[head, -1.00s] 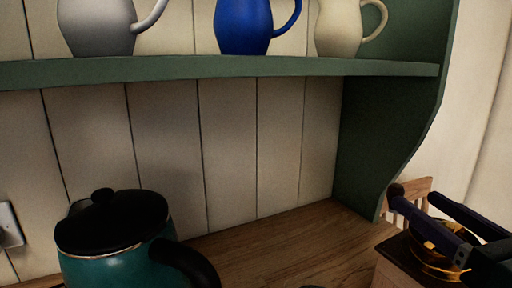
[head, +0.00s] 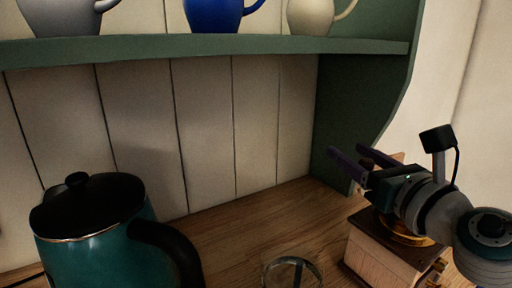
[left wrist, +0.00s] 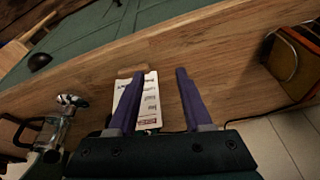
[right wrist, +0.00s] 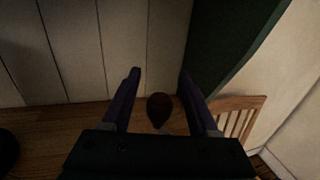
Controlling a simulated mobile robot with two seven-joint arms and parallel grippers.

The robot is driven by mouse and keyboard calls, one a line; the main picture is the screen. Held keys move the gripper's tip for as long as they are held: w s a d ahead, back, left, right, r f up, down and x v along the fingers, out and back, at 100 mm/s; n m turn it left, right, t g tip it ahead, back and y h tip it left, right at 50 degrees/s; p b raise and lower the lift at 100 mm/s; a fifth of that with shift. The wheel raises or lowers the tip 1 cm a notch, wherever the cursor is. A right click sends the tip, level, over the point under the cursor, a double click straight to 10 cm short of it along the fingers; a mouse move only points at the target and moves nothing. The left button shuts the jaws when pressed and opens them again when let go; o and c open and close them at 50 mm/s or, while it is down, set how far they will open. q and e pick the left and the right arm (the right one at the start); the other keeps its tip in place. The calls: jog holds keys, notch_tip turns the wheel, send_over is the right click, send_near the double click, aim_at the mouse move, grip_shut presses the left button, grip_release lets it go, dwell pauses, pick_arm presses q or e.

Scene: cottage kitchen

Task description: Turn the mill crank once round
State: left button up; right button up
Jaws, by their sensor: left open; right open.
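The mill (head: 380,262) is a light wooden box with a brass top at the right of the head view, on the wooden counter. My right gripper (head: 350,158) is above it, fingers pointing left toward the green shelf side. A brown rounded knob, likely the crank's (right wrist: 160,110), shows between and beyond the open fingers of my right gripper (right wrist: 160,74); I cannot tell its distance, and nothing is gripped. The crank arm is hidden in the head view. My left gripper (left wrist: 160,73) is open and empty, seen only in its own wrist view.
A teal kettle with black lid (head: 95,240) stands at front left. A glass jar (head: 290,272) stands left of the mill. The green shelf (head: 200,46) carries jugs above. A printed card (left wrist: 150,98) lies near my left fingers. A wooden chair back (right wrist: 240,115) is beyond.

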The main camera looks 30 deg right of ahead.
grip_shut()
dwell(0.4)
dwell(0.9)
